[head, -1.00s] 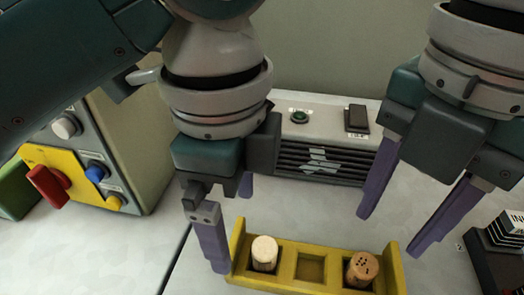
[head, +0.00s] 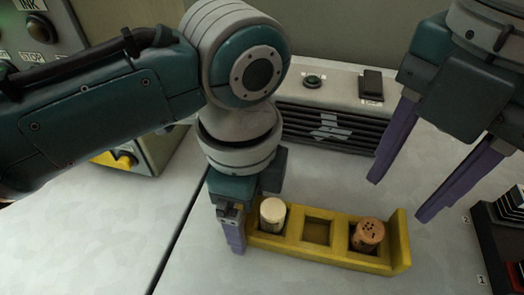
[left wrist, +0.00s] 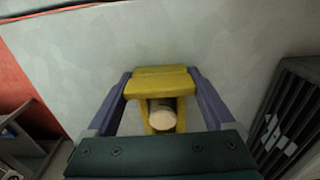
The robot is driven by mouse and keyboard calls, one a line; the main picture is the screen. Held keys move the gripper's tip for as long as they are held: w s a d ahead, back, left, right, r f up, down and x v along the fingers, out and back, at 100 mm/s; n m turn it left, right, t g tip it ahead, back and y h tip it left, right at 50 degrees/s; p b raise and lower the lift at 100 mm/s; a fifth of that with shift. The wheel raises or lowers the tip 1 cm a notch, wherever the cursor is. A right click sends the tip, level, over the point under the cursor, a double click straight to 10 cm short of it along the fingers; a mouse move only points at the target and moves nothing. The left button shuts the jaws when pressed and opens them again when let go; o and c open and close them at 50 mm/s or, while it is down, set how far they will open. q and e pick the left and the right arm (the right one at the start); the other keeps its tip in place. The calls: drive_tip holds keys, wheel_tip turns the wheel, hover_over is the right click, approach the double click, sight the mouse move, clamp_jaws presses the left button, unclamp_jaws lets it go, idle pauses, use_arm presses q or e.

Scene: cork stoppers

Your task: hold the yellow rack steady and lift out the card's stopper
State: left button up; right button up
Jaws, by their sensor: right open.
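The yellow rack (head: 330,258) stands on the pale table. A pale, plain-topped stopper (head: 272,214) is in its left slot, and a brown cork stopper (head: 368,234) with dark dots on top is in its right slot. The middle slot is empty. My left gripper (head: 236,238) is at the rack's left end; in the left wrist view its fingers (left wrist: 160,80) press on both sides of the rack (left wrist: 160,77), with the pale stopper (left wrist: 162,118) between them. My right gripper (head: 400,200) is open and empty, above and behind the rack's right end. I cannot make out a card.
A dark stand (head: 498,240) with a striped piece and small number labels is at the right edge. A grey vented box (head: 330,115) with a green button and a dark switch stands behind. A control panel (head: 40,35) is at the back left. Table in front of the rack is clear.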

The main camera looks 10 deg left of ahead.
sight(372, 228)
use_arm(q)
drive_tip(key=c, duration=0.9)
drive_tip(key=shift+c, duration=0.2)
use_arm(e)
drive_tip(key=o, duration=0.4)
drive_tip(key=shift+c, duration=0.2)
wheel_tip(372, 228, down, 10)
drive_tip(key=m, duration=0.8)
drive_tip(key=shift+r+m, duration=0.25)
drive_tip(key=shift+m, duration=0.15)
